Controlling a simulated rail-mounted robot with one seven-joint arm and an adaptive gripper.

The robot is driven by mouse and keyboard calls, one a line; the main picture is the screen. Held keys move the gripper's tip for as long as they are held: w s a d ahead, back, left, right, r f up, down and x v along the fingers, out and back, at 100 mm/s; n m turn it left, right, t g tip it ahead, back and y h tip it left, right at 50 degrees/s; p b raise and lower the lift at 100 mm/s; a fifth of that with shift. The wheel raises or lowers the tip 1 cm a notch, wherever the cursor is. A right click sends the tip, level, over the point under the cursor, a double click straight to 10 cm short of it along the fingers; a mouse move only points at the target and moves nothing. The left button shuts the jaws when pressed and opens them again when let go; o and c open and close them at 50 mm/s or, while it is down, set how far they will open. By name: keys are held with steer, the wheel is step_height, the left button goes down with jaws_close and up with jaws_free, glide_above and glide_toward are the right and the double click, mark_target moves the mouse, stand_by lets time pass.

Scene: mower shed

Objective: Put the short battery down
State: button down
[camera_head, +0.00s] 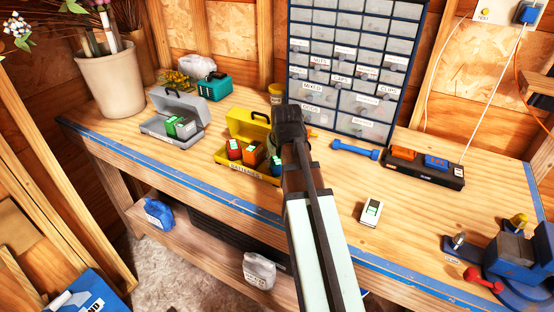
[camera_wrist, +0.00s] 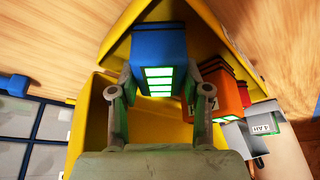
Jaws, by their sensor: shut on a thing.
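My gripper (camera_wrist: 158,92) is shut on a blue battery (camera_wrist: 159,50) with a lit green strip of bars, one finger on each side of it. The battery is at the open yellow case (camera_wrist: 92,115) marked for batteries; I cannot tell whether it touches the case floor. An orange battery (camera_wrist: 225,93) and a red one stand close to its right in the wrist view. In the head view my gripper (camera_head: 279,150) reaches over the right part of the yellow case (camera_head: 249,122), with the orange battery (camera_head: 252,155) and red battery (camera_head: 233,149) beside it.
A grey case (camera_head: 160,131) with green batteries stands to the left. A black charger (camera_head: 428,174) holding orange and blue packs, a white device (camera_head: 370,212) and a blue dumbbell-shaped tool (camera_head: 355,149) lie to the right. A drawer cabinet (camera_head: 340,60) stands behind. The front right bench is partly clear.

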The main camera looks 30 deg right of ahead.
steer(key=shift+f, duration=0.15)
steer(key=c, duration=0.5)
jaws_free()
steer(key=shift+c, duration=0.2)
steer(key=d+b+v, duration=0.1)
steer(key=v, duration=1.1)
steer(key=shift+a, duration=0.45)
steer(key=shift+a, duration=0.15)
